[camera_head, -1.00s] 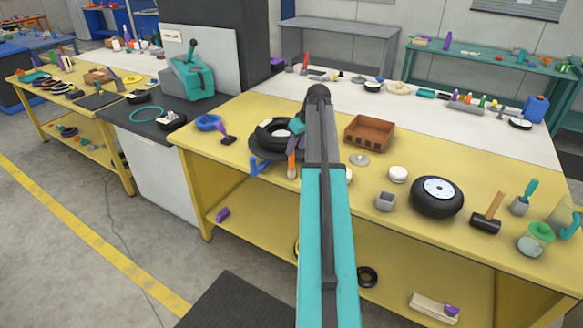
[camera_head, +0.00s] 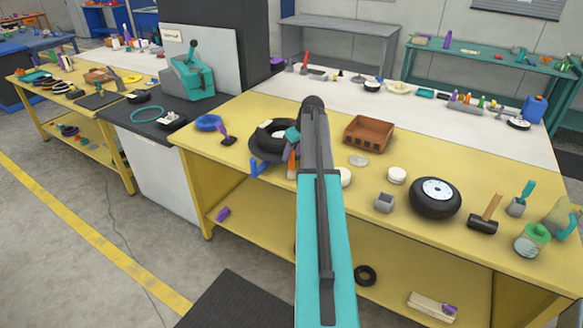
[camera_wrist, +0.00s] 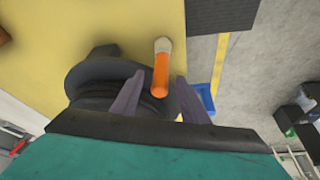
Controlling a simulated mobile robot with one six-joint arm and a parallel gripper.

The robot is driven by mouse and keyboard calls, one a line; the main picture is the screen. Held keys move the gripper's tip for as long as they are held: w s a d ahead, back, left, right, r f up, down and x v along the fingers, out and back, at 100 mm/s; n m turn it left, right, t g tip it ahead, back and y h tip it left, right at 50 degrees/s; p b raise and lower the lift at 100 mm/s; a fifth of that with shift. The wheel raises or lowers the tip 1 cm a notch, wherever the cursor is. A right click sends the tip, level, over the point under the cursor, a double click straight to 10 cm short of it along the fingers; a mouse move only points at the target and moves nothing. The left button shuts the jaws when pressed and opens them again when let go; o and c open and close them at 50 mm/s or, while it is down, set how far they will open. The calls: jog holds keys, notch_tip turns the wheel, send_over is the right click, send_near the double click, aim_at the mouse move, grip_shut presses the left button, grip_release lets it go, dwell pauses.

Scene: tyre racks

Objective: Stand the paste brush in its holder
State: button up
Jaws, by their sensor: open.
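The paste brush (camera_head: 292,160) has an orange handle and a pale tip. It is near the front edge of the yellow bench, beside a black tyre on a dark round stand, and my arm partly hides it. In the wrist view, the brush (camera_wrist: 160,72) shows between the two grey-purple fingers of my gripper (camera_wrist: 158,80), which are apart with gaps on both sides. A grey square cup (camera_head: 384,203), possibly the holder, stands empty on the bench to the right of my arm.
The tyre (camera_head: 268,136) on its stand is close to my gripper. A blue bracket (camera_head: 258,167) sits at the bench edge. A brown crate (camera_head: 368,134), a white tub (camera_head: 397,175), a wheel (camera_head: 435,197) and a mallet (camera_head: 486,214) stand to the right. A cup with a teal-handled tool (camera_head: 521,198) is farther right.

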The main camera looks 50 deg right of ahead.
jog(key=shift+x, duration=0.85)
jog(key=shift+c, duration=0.4)
grip_shut()
